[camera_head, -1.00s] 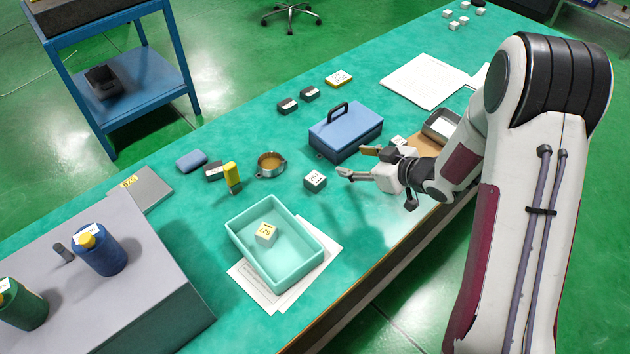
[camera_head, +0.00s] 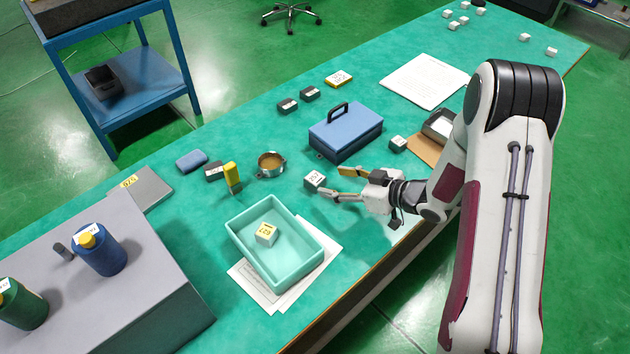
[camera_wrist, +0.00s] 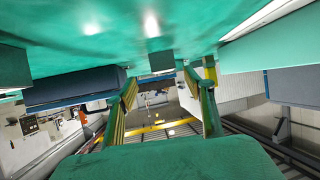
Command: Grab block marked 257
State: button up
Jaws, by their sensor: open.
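A small block (camera_head: 314,181) with dark sides and a white top stands on the green table; its printed number looks like 257, though it is small. My gripper (camera_head: 338,182) is open and empty just right of it, its two fingers pointing left toward the block. The lower fingertip is very close to the block's front right side; I cannot tell whether it touches. In the wrist view, which is upside down, the block (camera_wrist: 162,61) shows between and beyond the open fingertips (camera_wrist: 160,80).
A blue toolbox (camera_head: 345,135) stands behind my gripper. A pale green tray (camera_head: 240,240) holding a numbered block (camera_head: 266,234) is at the front left. A metal ring-shaped dish (camera_head: 271,165) and a yellow-topped item (camera_head: 232,177) lie left of the block.

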aim_at(315, 178)
jog(key=shift+x, duration=1)
jog(key=shift+a, duration=0.1)
jog(key=shift+a+r+x, duration=0.1)
jog(key=shift+a+x, duration=0.05)
jog(key=shift+x, duration=0.8)
jog(key=shift+a+r+x, duration=0.15)
jog(key=shift+x, duration=0.75)
jog(key=shift+w+a+f, duration=0.2)
jog(key=shift+a+f, duration=0.1)
jog(key=shift+a, duration=0.2)
jog(key=shift+r, duration=0.1)
grip_shut()
